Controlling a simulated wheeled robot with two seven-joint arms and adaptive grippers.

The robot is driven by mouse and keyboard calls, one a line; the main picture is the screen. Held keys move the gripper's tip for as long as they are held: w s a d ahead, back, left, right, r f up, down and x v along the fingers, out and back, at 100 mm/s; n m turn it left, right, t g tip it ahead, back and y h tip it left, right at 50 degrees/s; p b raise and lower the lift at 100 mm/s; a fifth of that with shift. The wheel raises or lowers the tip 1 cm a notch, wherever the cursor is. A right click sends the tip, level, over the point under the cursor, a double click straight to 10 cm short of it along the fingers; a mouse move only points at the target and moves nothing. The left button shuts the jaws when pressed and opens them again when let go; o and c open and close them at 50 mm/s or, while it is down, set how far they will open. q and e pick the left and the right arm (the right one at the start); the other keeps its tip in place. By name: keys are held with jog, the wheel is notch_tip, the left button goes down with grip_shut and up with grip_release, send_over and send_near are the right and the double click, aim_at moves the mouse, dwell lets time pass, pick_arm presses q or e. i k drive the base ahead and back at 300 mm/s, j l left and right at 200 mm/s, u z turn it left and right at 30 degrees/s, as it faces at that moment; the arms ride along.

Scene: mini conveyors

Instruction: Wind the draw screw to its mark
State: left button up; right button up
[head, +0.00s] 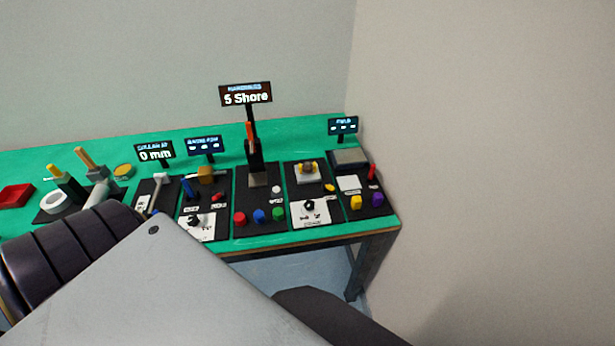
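I cannot tell for sure which part is the draw screw, and no mark on one is readable. Several small stations stand on the green bench (318,128). Two stations carry knobs on white dial plates: a left black knob (193,220) and a right black knob (309,205). A white T-shaped handle (158,190) stands on the station under the "0 mm" display (155,152). Neither gripper is visible. My own body parts cover the lower left and hide part of the bench front.
A "5 Shore" display (246,95) rises above a press-like post (255,150). Two more displays (203,144) (343,127) show dashes. A red tray (15,196) sits at left. Walls stand behind and to the right.

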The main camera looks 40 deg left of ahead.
aim_at(309, 205)
jog(key=u, duration=1.05)
